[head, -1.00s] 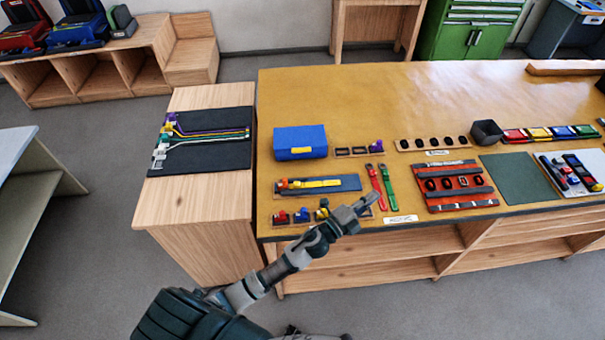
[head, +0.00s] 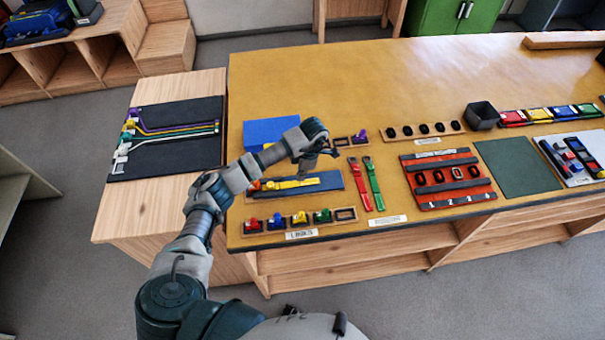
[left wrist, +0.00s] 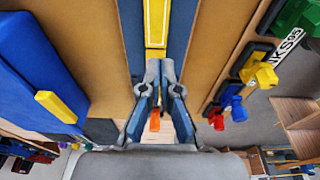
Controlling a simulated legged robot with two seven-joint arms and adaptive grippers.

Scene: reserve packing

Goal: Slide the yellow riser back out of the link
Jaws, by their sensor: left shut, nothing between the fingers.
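The yellow riser (head: 300,183) lies lengthwise on a long blue board (head: 331,180) near the table's front left. It also shows in the left wrist view (left wrist: 156,22), running up to my fingertips. A small red-orange piece (head: 255,186) sits at the board's left end; in the left wrist view (left wrist: 155,121) it shows between my fingers, farther off. Whether the riser is inside the link cannot be made out. My left gripper (head: 318,158) is above the board's right part, pointing down, shut and empty. In the left wrist view the left gripper (left wrist: 161,68) overlaps the riser's end. My right gripper is not in view.
A rack of coloured links (head: 268,225) stands in front of the board. A blue box (head: 268,129) is behind it. Red (head: 359,185) and green (head: 374,185) straps lie to the right. The back of the table is clear.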

